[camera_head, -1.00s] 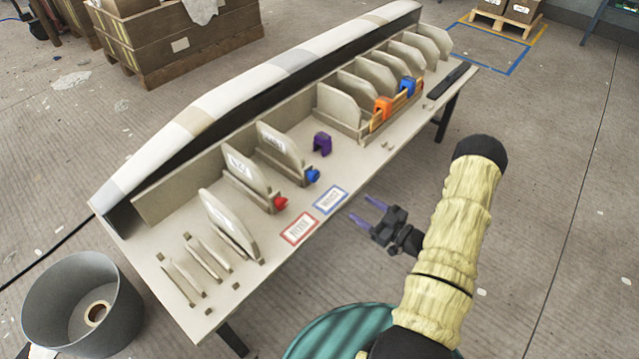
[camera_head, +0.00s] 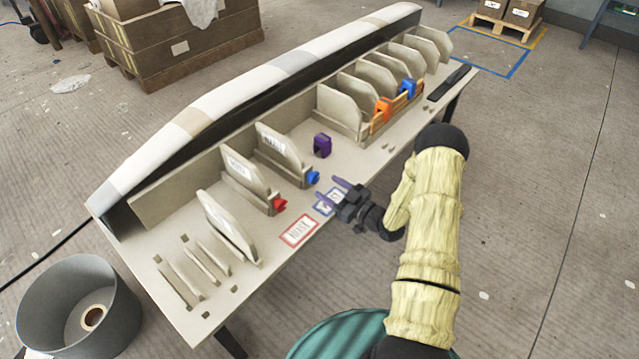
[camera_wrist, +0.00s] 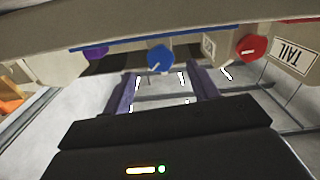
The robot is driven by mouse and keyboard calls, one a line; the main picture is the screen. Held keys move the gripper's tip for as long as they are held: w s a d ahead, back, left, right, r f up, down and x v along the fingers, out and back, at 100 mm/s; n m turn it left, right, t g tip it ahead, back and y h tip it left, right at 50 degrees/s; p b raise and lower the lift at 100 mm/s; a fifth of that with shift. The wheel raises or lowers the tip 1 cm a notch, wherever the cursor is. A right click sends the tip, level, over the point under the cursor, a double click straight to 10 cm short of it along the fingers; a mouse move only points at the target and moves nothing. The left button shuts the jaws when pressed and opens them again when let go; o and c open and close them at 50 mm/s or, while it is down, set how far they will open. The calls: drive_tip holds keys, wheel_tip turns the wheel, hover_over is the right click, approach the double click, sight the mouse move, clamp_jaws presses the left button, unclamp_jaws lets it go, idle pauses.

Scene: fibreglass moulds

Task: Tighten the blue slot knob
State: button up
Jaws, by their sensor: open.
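The blue slot knob (camera_head: 313,177) sits at the front end of a slot that holds an upright beige panel (camera_head: 284,147). In the wrist view the blue knob (camera_wrist: 160,58) shows a pale mark on its face and lies just beyond and between the fingertips. My gripper (camera_head: 344,190) is open and empty, over the blue-framed label (camera_head: 328,204) at the table's front edge. Its two purple fingers (camera_wrist: 161,86) point toward the knob, apart from it. A red knob (camera_head: 279,204) sits on the neighbouring slot to the left, also in the wrist view (camera_wrist: 251,47).
A purple clamp (camera_head: 322,145) stands right of the blue knob. An orange clamp (camera_head: 383,109) and a blue clamp (camera_head: 409,88) sit on a rack farther right. A red-framed label (camera_head: 299,231) lies front left. A long curved mould (camera_head: 250,73) runs along the back.

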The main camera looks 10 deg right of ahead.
sight(317, 181)
drive_tip(key=x, duration=0.5)
drive_tip(key=shift+b, duration=0.3)
drive_tip(key=shift+c, duration=0.5)
drive_tip(key=c, duration=0.9)
drive_tip(key=shift+m, duration=0.4)
drive_tip(key=m+p, duration=0.1)
drive_tip(key=m, duration=0.2)
drive_tip(key=shift+s+m+p, duration=0.1)
drive_tip(key=shift+m+p, duration=0.4)
drive_tip(key=shift+m, duration=1.6)
